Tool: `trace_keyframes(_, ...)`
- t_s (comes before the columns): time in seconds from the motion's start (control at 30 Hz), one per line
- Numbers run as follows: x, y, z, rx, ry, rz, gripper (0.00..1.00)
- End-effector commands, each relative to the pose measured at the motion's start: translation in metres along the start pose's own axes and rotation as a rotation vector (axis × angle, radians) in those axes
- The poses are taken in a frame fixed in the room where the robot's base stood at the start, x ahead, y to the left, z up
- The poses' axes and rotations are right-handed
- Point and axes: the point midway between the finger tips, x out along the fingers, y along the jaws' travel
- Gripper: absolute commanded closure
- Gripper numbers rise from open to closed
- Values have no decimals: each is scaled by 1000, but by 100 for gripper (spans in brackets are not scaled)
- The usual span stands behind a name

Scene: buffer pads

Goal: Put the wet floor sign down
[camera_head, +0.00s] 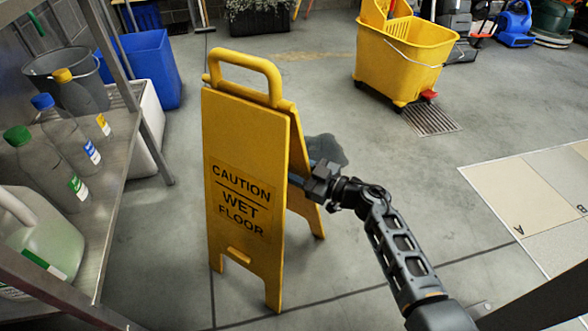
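The yellow wet floor sign (243,165) is upright, with its two panels spread apart and a looped handle on top. Its front panel reads "CAUTION WET FLOOR". Its feet appear at or close to the floor; I cannot tell whether they touch. My gripper (308,181) reaches in from the right at the sign's side, between the panels at mid height. The fingertips are hidden behind the front panel, so I cannot tell whether they grip it.
A metal shelf (118,165) with bottles stands at left, near a blue bin (152,68). A yellow mop bucket (402,58) and floor drain (431,119) are behind right. Marked pale pads (522,190) lie at right.

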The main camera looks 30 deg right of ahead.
Motion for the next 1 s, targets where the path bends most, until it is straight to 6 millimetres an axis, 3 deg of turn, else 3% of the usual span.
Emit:
trace_keyframes(0.6, -107, 1, -2, 1, 0, 3, 57)
trace_keyframes(1.0, -120, 0, 0, 0, 1, 1, 57)
